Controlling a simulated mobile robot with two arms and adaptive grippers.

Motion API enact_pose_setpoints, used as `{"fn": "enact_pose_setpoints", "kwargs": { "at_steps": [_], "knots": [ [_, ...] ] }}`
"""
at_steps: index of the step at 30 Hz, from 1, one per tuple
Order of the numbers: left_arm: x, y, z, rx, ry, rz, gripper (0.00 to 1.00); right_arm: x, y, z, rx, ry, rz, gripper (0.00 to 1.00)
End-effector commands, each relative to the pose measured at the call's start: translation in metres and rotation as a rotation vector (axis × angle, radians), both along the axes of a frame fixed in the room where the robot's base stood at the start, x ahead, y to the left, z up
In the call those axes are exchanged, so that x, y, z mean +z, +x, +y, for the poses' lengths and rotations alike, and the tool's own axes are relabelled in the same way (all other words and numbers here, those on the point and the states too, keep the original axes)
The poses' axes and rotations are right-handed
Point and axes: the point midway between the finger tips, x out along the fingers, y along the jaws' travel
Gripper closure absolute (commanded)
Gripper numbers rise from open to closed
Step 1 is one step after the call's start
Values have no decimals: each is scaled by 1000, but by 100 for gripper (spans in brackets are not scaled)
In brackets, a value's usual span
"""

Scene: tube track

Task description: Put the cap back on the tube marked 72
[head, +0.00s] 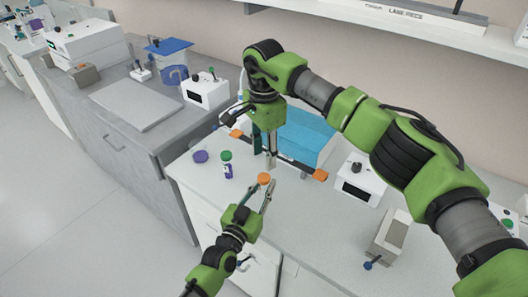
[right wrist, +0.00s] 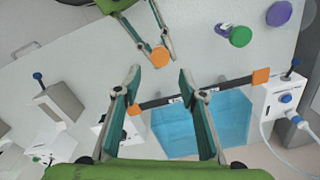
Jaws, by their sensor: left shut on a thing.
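My left gripper (head: 266,192) is shut on an orange cap (head: 264,178) above the white counter; whether a tube is under the cap cannot be told. The cap also shows between its fingertips in the right wrist view (right wrist: 160,57). A small tube with a green top (head: 226,156) and a purple lower part stands to its left. A purple disc, like a loose cap (head: 200,156), lies on the counter left of that tube. My right gripper (head: 265,160) points down with its fingers apart and empty (right wrist: 160,78). The number 72 is not readable in these frames.
A blue box (head: 305,135) with a dark orange-ended bar stands behind my right gripper. A white device (head: 360,180) stands to its right, a grey-faced box (head: 390,235) nearer the front. A grey slab (head: 135,103) lies on the left bench. The counter's left front is mostly clear.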

Motion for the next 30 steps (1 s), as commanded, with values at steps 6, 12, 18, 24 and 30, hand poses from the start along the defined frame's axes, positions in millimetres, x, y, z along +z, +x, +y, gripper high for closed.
{"fn": "enact_pose_setpoints", "kwargs": {
  "at_steps": [6,12,18,24,30],
  "knots": [
    [0,0,0,0,0,1,100,0,0,0,-1,0,0,62],
    [0,0,0,0,0,1,100,-10,0,0,-2,1,1,62],
    [0,0,0,0,0,1,100,-41,-1,0,-4,1,3,62],
    [0,0,0,0,0,1,100,-68,0,0,-4,1,1,62],
    [0,0,0,0,0,1,100,-79,0,0,-3,2,-1,62]
  ]
}}
